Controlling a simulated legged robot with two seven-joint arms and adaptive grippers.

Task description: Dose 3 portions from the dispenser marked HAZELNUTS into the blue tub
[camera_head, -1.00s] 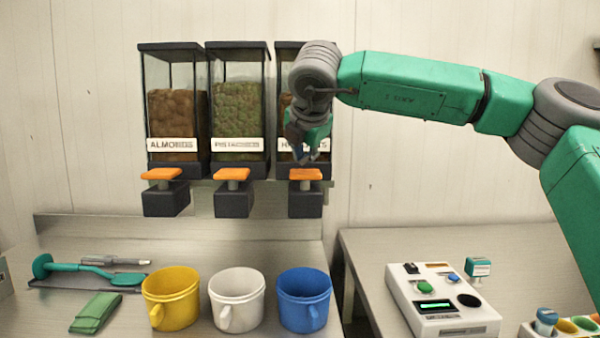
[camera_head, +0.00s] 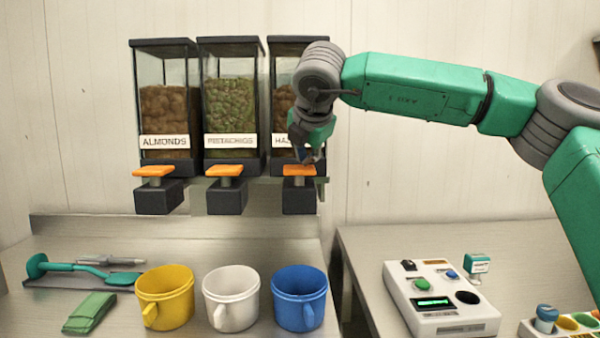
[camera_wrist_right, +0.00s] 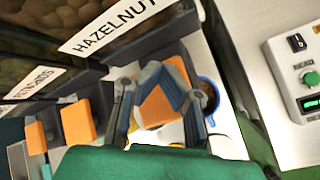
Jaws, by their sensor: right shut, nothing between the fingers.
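The dispenser marked HAZELNUTS (camera_head: 284,98) is the rightmost of three on the wall. My right wrist hides part of it and of its label; the label reads HAZELNUT in the wrist view (camera_wrist_right: 108,28). Its orange lever (camera_head: 300,170) sits at the front, below the label. My right gripper (camera_head: 306,158) is shut and empty, pointing down just above this lever. In the wrist view the fingers (camera_wrist_right: 145,78) overlap the lever (camera_wrist_right: 160,104); I cannot tell whether they touch. The blue tub (camera_head: 300,312) stands upright below; its floor is hidden. My left gripper is out of view.
Dispensers marked ALMONDS (camera_head: 165,100) and PISTACHIOS (camera_head: 230,105) hang to the left. A yellow tub (camera_head: 165,310) and a white tub (camera_head: 231,312) stand beside the blue one. A green cloth (camera_head: 89,313) lies left. A button box (camera_head: 440,305) is on the right table.

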